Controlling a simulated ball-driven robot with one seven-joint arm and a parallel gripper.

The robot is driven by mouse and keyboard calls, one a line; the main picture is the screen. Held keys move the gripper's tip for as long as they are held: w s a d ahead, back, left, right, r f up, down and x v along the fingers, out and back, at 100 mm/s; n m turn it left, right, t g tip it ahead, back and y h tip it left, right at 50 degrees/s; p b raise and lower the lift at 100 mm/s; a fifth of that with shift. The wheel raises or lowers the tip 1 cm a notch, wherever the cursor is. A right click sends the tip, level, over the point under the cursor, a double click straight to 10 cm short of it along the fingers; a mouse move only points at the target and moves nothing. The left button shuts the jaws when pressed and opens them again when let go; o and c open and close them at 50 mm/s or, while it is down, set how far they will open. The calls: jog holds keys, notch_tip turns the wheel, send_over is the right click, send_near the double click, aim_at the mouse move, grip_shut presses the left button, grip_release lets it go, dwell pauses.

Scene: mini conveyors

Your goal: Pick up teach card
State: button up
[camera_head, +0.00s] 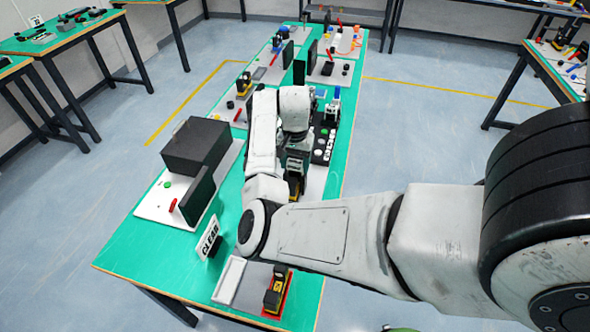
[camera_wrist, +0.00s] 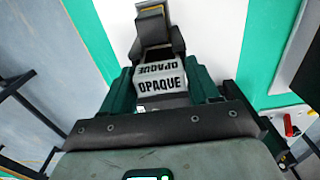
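In the head view a white card reading CLEAR (camera_head: 209,238) stands tilted on a dark base near the front of the green table. In the wrist view a white card reading OPAQUE (camera_wrist: 161,81) lies between the dark sides of my gripper (camera_wrist: 157,44), with lettering on two faces. My gripper (camera_head: 296,172) points down over the right-middle of the table in the head view, beyond the CLEAR card. A dark block with a yellow edge (camera_wrist: 151,22) sits at the fingertips. Whether the fingers press on anything is unclear. No card is visibly labelled as a teach card.
A black box (camera_head: 196,144) and an upright dark panel (camera_head: 197,195) stand on a white plate left of my arm. A black-yellow device (camera_head: 276,290) and a white tray (camera_head: 229,281) are at the near end. Several small devices line the far table.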

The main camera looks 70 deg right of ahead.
jog(key=c, duration=0.7)
jog(key=shift+r, duration=0.15)
